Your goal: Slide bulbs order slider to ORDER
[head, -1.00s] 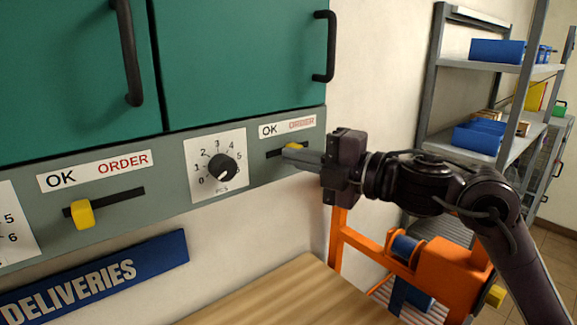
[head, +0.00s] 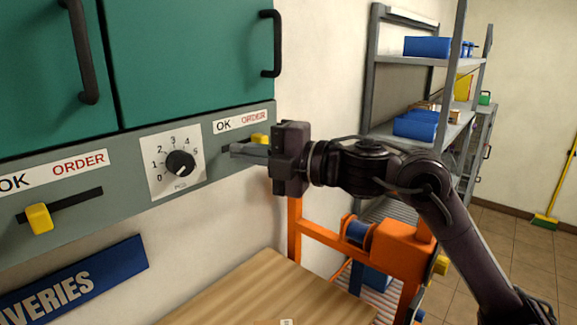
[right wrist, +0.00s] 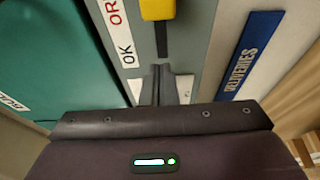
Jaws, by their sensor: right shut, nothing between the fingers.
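The right-hand slider has a yellow knob (head: 260,139) in a dark slot under an OK/ORDER label (head: 238,123). The knob sits toward the slot's right end, under ORDER. It also shows at the top of the right wrist view (right wrist: 157,9), beside the cut-off word ORDER. My right gripper (head: 236,150) is shut and empty, its fingertips near the OK end of the slot. In the right wrist view the shut fingertips (right wrist: 161,68) stand apart from the knob, on its OK side. A second slider's yellow knob (head: 39,218) sits toward the OK end of its slot. My left gripper is out of view.
A dial (head: 181,163) lies between the sliders, below green cabinet doors (head: 190,60). A blue deliveries sign (head: 75,283) hangs below. A wooden tabletop (head: 262,290), an orange frame (head: 392,248) and metal shelving (head: 440,70) stand to the right.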

